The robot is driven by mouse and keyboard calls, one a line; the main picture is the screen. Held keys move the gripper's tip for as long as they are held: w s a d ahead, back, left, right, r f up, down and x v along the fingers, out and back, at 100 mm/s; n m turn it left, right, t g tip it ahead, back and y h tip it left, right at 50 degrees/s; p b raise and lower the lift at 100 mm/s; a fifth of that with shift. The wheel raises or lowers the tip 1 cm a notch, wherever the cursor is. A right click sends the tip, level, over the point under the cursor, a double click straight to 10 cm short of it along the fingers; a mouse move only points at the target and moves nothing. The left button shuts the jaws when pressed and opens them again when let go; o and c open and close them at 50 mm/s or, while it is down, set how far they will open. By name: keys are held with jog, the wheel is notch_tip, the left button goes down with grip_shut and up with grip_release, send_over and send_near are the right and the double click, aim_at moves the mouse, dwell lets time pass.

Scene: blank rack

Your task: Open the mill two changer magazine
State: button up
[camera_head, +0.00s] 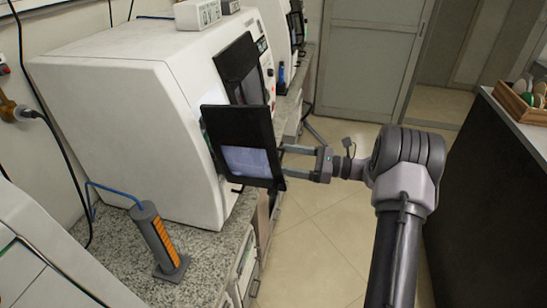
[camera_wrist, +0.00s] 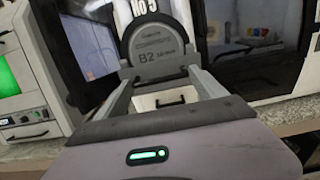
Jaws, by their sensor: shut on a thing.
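The white mill (camera_head: 140,100) stands on the counter at the left in the head view. A black-framed panel with a window (camera_head: 250,160) stands out from its front and also shows at the left of the wrist view (camera_wrist: 88,45). My gripper (camera_head: 283,165) is at the right edge of this panel. In the wrist view, the fingertips of my gripper (camera_wrist: 160,74) lie on either side of the lower part of a round-topped grey piece marked B2 (camera_wrist: 156,38), and hold it. In the head view this piece is hidden. I cannot tell how far the magazine is open.
An orange and grey upright tool (camera_head: 158,240) stands on the speckled counter (camera_head: 120,262) before the mill. A second machine stands behind it. A dark counter (camera_head: 485,190) with a wooden crate (camera_head: 520,100) is at the right. The tiled floor between is clear.

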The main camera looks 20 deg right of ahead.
jog(key=shift+v, duration=1.55)
jog(key=o, duration=2)
jog(key=shift+o, duration=0.2)
jog(key=p+v, duration=0.2)
jog(key=v, duration=1.5)
jog(key=shift+d+p, duration=0.15)
jog(key=shift+p, duration=0.15)
